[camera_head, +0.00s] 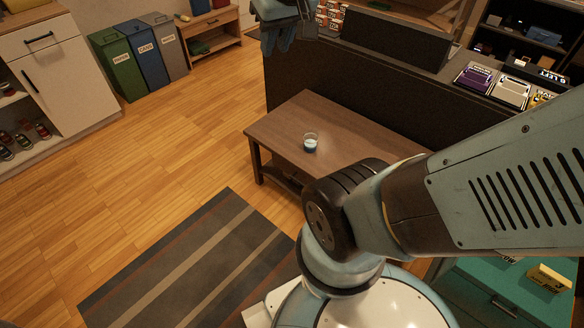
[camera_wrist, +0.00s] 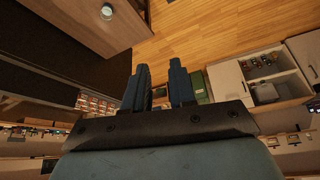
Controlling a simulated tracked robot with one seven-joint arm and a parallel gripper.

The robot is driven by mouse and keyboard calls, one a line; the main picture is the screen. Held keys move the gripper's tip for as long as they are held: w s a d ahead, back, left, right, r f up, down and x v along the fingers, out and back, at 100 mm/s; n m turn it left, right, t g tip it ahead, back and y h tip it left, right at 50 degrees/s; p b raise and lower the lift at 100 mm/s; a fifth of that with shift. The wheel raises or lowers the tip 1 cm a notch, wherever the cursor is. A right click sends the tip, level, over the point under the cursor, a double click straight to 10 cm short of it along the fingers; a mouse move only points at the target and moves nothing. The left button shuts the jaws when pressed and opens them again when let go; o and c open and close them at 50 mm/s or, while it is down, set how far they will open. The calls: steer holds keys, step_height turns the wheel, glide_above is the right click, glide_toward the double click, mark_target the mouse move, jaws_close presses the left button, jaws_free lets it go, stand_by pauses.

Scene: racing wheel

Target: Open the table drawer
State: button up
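A dark counter (camera_head: 350,75) stands right behind the table. A green unit with a handle (camera_head: 493,302) is at lower right. A white cabinet (camera_head: 60,65) and several bins (camera_head: 148,55) stand at left. Wooden floor (camera_head: 165,150) and a striped rug (camera_head: 195,265) are clear.

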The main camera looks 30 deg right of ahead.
steer(key=w+d+f+g, duration=0.1)
steer(key=w+d+f, duration=0.2)
steer(key=w+f, duration=0.9)
steer(key=w+d+f+n+g, duration=0.1)
steer(key=w+d+f, duration=0.1)
steer(key=w+f, duration=0.4)
steer(key=w+d+f, duration=0.3)
steer(key=w+f, duration=0.1)
steer(key=f, duration=0.4)
steer(key=n+g+h, duration=0.2)
steer(key=n, duration=0.1)
glide_toward(302, 184)
steer(key=x, duration=0.8)
jaws_close()
